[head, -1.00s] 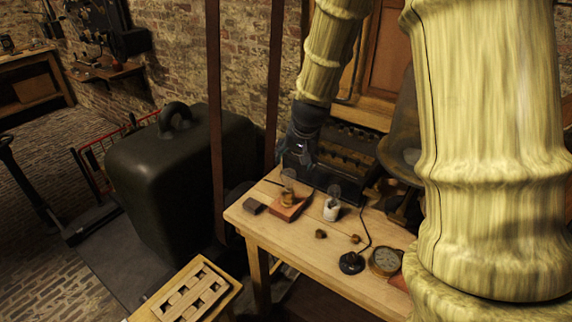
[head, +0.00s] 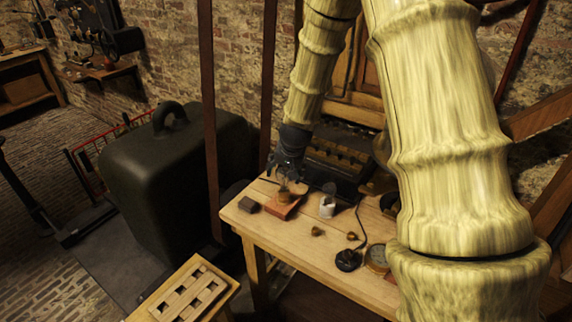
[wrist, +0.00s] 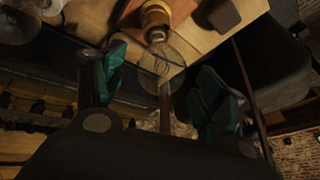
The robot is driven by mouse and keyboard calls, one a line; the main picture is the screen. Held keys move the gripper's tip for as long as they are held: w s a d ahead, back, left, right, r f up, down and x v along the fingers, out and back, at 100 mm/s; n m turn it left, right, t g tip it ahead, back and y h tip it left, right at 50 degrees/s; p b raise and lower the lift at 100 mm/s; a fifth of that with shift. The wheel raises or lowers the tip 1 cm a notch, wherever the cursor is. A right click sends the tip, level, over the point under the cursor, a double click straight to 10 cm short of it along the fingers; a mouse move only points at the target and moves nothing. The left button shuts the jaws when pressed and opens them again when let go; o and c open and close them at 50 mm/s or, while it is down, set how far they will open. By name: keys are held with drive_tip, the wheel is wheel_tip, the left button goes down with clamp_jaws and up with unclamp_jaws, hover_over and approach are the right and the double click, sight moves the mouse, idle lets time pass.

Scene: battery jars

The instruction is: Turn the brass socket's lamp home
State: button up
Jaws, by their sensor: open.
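The brass socket (head: 284,197) stands on a reddish-brown block (head: 293,208) on the workbench, with a clear glass lamp (wrist: 172,62) upright in it. In the wrist view the brass socket (wrist: 155,20) is near the top centre. My gripper (head: 285,172) is close above the lamp in the head view. In the wrist view my gripper (wrist: 165,78) is open, its teal-padded fingers apart on either side of the lamp's glass. I cannot tell whether either finger touches the glass. A second clear lamp stands in a white socket (head: 327,208) to the right.
The workbench (head: 270,228) also holds a dark block (head: 248,205), small brass pieces (head: 317,231), a black round base with a cable (head: 348,260) and a round dial (head: 377,258). A dark rack (head: 345,152) stands behind. The bench's front left is clear.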

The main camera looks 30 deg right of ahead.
drive_tip(key=shift+x, duration=1.1)
drive_tip(key=shift+c, duration=0.3)
drive_tip(key=c, duration=1.2)
drive_tip(key=shift+p, duration=0.35)
drive_tip(key=shift+s+r+m+g+h+p, duration=0.1)
drive_tip(key=shift+m+g+h+p, duration=0.35)
drive_tip(key=shift+m+p, duration=1.05)
drive_tip(key=shift+m+g+h+p, duration=0.25)
drive_tip(key=shift+m+h+p, duration=0.5)
drive_tip(key=shift+m+p, duration=1.2)
drive_tip(key=shift+s+m+g+h+p, duration=0.15)
drive_tip(key=shift+m+g+p, duration=0.5)
drive_tip(key=shift+p, duration=1.7)
drive_tip(key=shift+m+g+h+p, duration=0.2)
drive_tip(key=shift+m+p, duration=0.8)
drive_tip(key=shift+p, duration=1.35)
